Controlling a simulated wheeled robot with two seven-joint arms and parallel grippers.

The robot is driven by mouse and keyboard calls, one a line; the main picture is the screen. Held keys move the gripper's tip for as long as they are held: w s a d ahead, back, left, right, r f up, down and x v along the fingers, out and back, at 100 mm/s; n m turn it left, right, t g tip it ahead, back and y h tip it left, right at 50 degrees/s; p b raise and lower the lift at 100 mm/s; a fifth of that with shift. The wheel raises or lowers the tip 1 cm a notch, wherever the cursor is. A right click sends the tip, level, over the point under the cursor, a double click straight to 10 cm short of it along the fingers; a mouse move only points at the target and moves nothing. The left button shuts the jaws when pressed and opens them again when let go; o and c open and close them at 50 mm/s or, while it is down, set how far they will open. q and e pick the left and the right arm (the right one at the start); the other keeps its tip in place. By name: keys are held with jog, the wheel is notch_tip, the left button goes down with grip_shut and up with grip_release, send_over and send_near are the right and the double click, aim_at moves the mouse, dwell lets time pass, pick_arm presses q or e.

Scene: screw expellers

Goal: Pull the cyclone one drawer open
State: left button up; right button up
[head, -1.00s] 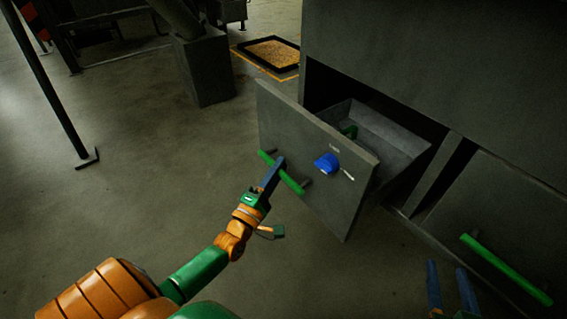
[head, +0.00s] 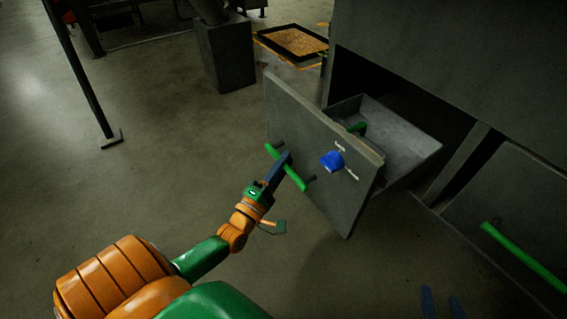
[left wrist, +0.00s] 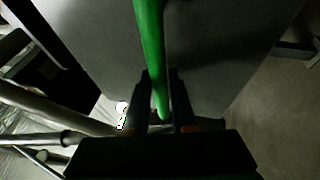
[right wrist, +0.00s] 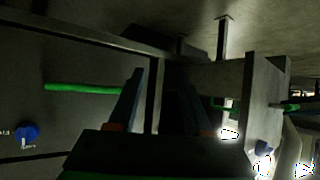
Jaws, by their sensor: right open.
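The drawer (head: 315,150) stands pulled out of the grey cabinet at an angle in the head view, and its grey bin (head: 405,145) shows behind the front panel. Its front has a green bar handle (head: 291,171), a blue knob (head: 331,161) and small lettering I cannot read. My left gripper (head: 283,168) is at this handle. In the left wrist view its fingers (left wrist: 162,105) lie on both sides of the green bar (left wrist: 150,40), closed around it. My right gripper (head: 442,302) is open and empty at the bottom of the head view; it also shows in the right wrist view (right wrist: 160,95).
A neighbouring closed panel with a green handle (head: 522,257) is at the lower right. A small green part (head: 356,128) shows in the pulled-out bin. A tray of grain (head: 295,41) lies on the floor behind. The floor left of the drawer is clear; a thin post (head: 85,80) stands further left.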

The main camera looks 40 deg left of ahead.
pick_arm(q)
jog(key=o, duration=0.3)
jog(key=p+v, duration=0.1)
jog(key=v, duration=0.6)
pick_arm(e)
jog(key=s+d+f+g+h, duration=0.1)
jog(key=s+f+g, duration=0.3)
jog(key=s+f, duration=0.1)
jog(key=shift+s+d, duration=0.4)
pick_arm(q)
jog(key=shift+d, duration=0.1)
pick_arm(e)
jog(key=shift+f, duration=0.1)
